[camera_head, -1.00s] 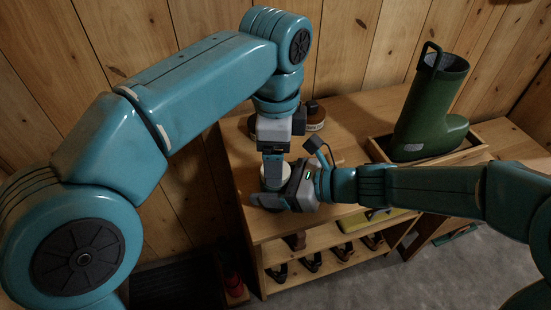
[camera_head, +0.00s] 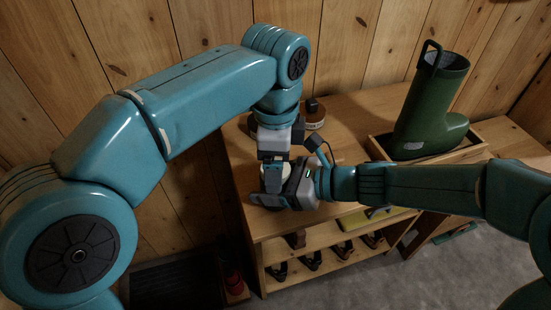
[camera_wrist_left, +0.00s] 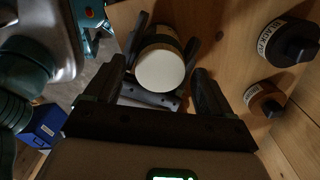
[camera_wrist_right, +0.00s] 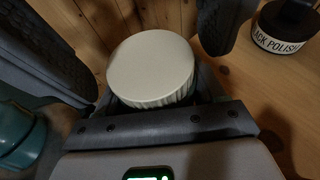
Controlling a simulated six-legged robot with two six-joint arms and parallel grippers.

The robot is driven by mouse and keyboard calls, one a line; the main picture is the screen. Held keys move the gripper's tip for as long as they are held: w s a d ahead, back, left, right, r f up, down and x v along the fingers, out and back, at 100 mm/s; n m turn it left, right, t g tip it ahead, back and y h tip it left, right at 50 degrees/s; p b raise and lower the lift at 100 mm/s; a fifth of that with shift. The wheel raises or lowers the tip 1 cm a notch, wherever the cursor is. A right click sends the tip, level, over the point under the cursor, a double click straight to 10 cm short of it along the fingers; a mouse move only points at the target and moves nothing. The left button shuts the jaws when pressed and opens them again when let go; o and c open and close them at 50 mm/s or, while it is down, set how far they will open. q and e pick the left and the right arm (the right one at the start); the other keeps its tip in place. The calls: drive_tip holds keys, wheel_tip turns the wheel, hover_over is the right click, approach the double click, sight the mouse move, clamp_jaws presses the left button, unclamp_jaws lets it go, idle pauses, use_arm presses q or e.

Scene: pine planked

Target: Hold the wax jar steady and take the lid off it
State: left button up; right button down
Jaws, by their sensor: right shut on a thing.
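The wax jar (camera_wrist_left: 166,31) stands on the bench top, its pale ribbed lid (camera_wrist_right: 150,68) on top. The lid also faces the left wrist view (camera_wrist_left: 160,70). My right gripper (camera_head: 275,199) comes in low from the right and is shut on the jar's body below the lid. My left gripper (camera_head: 272,180) points down from above, open. Its two dark fingers stand on either side of the lid in both wrist views, with gaps between finger and lid. In the head view the grippers hide most of the jar.
A black polish jar (camera_wrist_right: 280,28) and a brown-labelled jar (camera_wrist_left: 265,100) stand behind on the bench. A green boot (camera_head: 428,110) stands in a tray at the right. The plank wall is close behind.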

use_arm(q)
drive_tip(key=shift+r, duration=2.25)
use_arm(e)
drive_tip(key=shift+c, duration=0.2)
unclamp_jaws()
